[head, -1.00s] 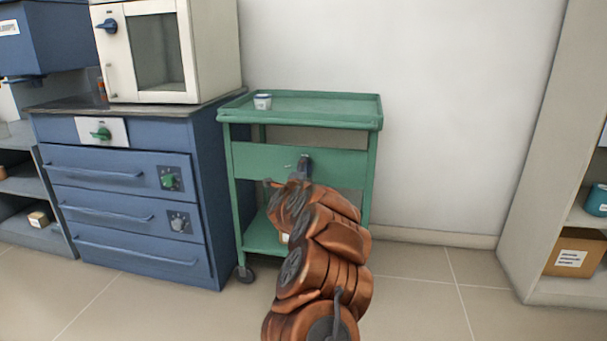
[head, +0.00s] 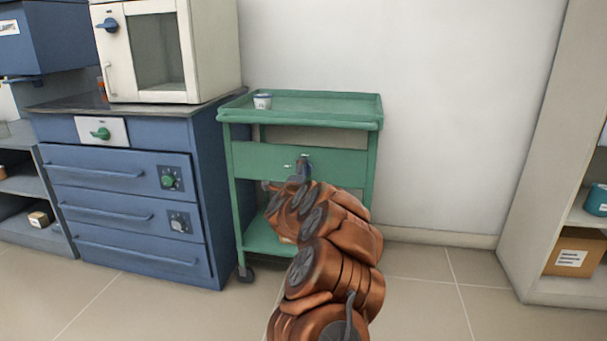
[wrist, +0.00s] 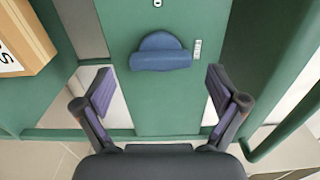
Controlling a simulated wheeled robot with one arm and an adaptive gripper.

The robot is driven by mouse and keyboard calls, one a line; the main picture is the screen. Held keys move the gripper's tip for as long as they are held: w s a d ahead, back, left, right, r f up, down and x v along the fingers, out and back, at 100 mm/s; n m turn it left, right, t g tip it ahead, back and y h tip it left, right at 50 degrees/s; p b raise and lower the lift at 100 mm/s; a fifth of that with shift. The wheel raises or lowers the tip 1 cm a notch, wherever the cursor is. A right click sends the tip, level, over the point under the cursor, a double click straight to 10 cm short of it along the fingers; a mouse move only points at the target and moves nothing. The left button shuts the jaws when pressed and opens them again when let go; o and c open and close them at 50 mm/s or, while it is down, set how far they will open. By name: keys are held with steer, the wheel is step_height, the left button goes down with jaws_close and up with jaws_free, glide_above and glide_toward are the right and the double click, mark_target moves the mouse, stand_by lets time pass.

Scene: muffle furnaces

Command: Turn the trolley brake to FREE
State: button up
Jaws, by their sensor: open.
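The green trolley (head: 250,160) stands against the wall, right of the blue cabinet. Its front panel carries the blue brake knob (head: 304,166), partly hidden by my arm in the head view. The knob lies ahead of and between the fingers, and nothing is held.
A white cup (head: 262,101) stands on the trolley's top tray. The blue drawer cabinet (head: 120,205) is close on the left, with a white furnace (head: 212,50) on it. A tan labelled box (wrist: 22,42) is at the wrist view's left. Floor at right is open.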

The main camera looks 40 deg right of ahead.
steer(key=v, duration=0.9)
steer(key=shift+s+a, duration=0.15)
steer(key=shift+a, duration=0.15)
steer(key=shift+r, duration=0.1)
stand_by(0.4)
